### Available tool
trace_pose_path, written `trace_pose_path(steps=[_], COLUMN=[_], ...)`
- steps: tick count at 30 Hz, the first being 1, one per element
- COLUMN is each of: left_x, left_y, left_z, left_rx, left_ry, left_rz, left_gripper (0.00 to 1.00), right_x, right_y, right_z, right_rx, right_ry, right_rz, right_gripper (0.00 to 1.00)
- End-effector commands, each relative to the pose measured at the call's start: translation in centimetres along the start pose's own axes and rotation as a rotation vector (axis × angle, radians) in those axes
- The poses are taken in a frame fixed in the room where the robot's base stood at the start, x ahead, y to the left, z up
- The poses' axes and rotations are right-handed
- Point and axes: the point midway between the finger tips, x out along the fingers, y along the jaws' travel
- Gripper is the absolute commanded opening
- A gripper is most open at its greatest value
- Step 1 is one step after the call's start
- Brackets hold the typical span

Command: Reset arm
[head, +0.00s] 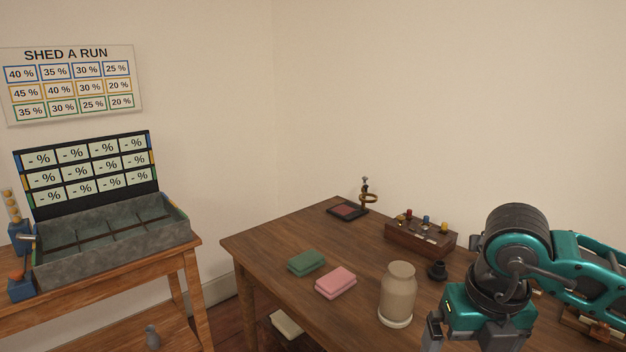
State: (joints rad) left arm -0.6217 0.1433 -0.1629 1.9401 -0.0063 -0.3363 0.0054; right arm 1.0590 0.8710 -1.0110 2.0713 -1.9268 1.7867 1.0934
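My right arm comes in from the right over the brown table. Its gripper (476,341) is at the bottom edge of the head view, right of a beige jar (397,292). Its two dark fingers stand wide apart, and their tips are partly cut off by the frame edge. I see nothing held between them. My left arm and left gripper are not in view.
A compartmented grey tray (112,253) stands on the left shelf.

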Motion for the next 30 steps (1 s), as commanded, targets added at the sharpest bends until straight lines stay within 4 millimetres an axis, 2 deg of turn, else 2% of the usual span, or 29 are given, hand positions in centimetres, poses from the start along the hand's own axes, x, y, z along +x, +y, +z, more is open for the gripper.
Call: trace_pose_path(steps=[1,5,9,11,14,16,18,21,24,26,29,30], left_x=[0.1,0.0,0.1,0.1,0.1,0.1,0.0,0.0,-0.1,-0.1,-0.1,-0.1], left_y=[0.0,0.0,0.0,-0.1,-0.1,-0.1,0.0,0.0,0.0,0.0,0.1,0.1], left_z=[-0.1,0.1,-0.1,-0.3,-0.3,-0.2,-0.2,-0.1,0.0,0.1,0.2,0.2], left_rx=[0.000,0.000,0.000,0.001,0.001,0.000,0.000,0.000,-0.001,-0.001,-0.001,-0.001], left_ry=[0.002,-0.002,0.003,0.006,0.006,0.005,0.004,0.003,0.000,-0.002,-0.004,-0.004], left_rz=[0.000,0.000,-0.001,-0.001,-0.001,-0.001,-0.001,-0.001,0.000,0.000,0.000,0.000], left_gripper=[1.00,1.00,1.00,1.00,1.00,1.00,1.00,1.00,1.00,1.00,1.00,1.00], right_x=[0.2,1.9,1.8,1.1,-1.0,-3.0,-4.7,-6.1,-5.2,-3.5,1.5,4.0], right_y=[0.4,6.0,11.9,14.4,18.2,20.2,21.3,21.2,19.4,17.6,13.9,12.3], right_z=[-0.2,-3.4,-6.7,-8.0,-9.6,-9.7,-8.9,-6.5,-3.5,-1.8,-0.3,-0.3], right_rx=[-0.007,-0.098,-0.144,-0.141,-0.086,0.003,0.137,0.399,0.736,0.969,1.389,1.562], right_ry=[0.009,0.138,0.260,0.310,0.385,0.422,0.440,0.436,0.398,0.362,0.293,0.267], right_rz=[0.015,0.279,0.600,0.759,1.061,1.285,1.494,1.746,1.920,1.976,1.977,1.943], right_gripper=[1.00,1.00,1.00,1.00,1.00,1.00,1.00,1.00,1.00,1.00,1.00,1.00])
